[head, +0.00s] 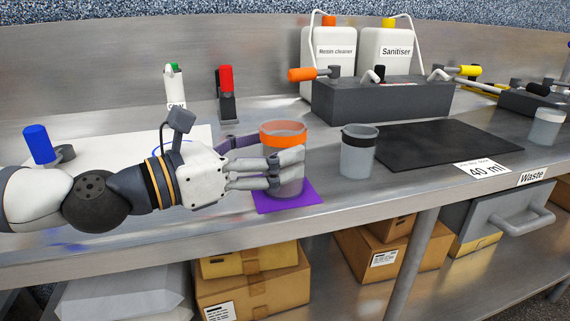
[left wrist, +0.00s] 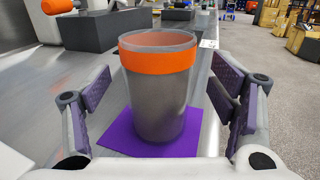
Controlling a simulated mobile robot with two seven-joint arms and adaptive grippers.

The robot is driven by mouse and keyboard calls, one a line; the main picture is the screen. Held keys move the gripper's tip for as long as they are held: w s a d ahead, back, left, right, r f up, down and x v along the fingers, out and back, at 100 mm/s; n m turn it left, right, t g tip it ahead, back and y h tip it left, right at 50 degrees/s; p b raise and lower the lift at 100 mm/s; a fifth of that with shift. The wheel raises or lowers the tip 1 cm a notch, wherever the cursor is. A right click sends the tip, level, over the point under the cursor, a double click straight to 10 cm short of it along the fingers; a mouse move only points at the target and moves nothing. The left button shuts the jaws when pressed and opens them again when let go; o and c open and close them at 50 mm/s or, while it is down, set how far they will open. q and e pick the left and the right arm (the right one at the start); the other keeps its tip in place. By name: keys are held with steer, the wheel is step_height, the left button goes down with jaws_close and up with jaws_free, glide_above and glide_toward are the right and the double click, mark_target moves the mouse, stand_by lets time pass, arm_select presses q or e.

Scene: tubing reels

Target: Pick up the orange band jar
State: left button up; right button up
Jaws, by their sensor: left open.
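The orange band jar (head: 283,135) is a translucent grey cup with an orange band below its rim. It stands upright on a purple mat (head: 304,199) on the steel counter. My left gripper (head: 287,166) comes in from the left and reaches around the jar, its fingers partly hiding the jar's body. In the left wrist view the jar (left wrist: 157,95) stands between the open fingers of my left gripper (left wrist: 168,95), with a visible gap on each side. The purple mat (left wrist: 118,137) lies under it. My right gripper is not in view.
A black-band jar (head: 358,153) stands just right of the mat. A black mat (head: 430,146) lies further right, with a 40 ml label (head: 484,169). Behind are a grey block (head: 385,100) with taps and two white canisters (head: 330,66). The counter's front edge is near.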

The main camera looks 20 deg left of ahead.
arm_select(q)
steer(key=x, duration=0.3)
steer(key=shift+a, duration=0.1)
steer(key=c, duration=1.5)
